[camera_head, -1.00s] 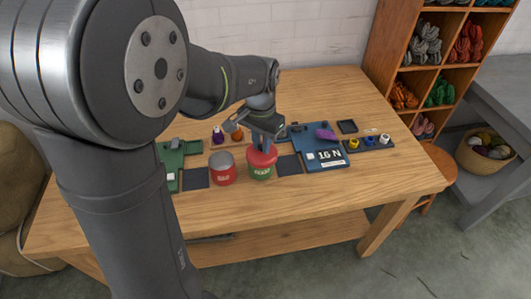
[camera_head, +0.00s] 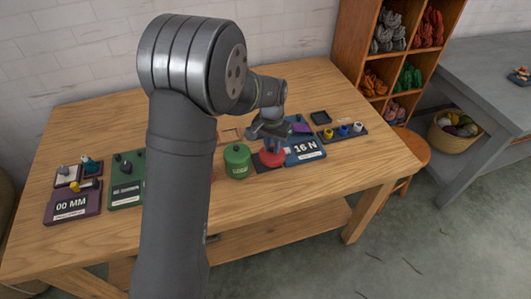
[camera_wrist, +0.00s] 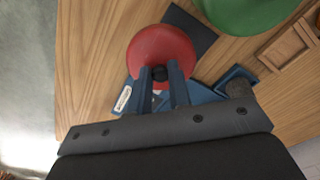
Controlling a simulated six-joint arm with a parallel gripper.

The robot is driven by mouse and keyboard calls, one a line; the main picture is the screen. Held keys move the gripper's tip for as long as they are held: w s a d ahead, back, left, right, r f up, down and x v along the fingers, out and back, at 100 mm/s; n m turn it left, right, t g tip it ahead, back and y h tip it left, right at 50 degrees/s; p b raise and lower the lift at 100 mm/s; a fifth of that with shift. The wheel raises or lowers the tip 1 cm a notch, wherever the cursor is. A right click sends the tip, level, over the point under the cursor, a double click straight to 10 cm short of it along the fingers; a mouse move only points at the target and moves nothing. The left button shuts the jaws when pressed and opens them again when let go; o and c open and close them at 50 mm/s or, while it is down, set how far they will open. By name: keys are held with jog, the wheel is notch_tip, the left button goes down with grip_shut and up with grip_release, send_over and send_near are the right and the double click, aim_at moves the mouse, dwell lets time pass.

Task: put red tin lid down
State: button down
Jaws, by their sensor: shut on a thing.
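The red tin lid (camera_head: 272,158) is round and domed with a small dark knob. My gripper (camera_head: 268,140) points down and is shut on the lid's knob, as the wrist view shows with the fingers either side of it (camera_wrist: 161,76). The lid (camera_wrist: 160,45) is over the dark square mat (camera_wrist: 192,30); I cannot tell whether it touches it. The green tin (camera_head: 237,163) stands just left of the lid, its rounded green top also in the wrist view (camera_wrist: 245,10). The red tin is almost wholly hidden behind my arm.
A blue board marked 16 N (camera_head: 305,150) lies close right of the lid. A dark tray (camera_head: 342,133) holds small coloured pieces. A green board (camera_head: 125,190) and a purple board (camera_head: 72,205) lie at the left. Bare wood is in front of the mat.

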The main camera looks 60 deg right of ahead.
aim_at(265, 153)
jog(key=w+f, duration=0.1)
jog(key=w+d, duration=0.1)
jog(key=shift+w+f, duration=0.4)
jog(key=shift+f, duration=2)
jog(key=shift+f, duration=0.1)
jog(key=c, duration=1.3)
grip_release()
notch_tip(265, 153, up, 12)
jog(key=shift+w+r, duration=0.15)
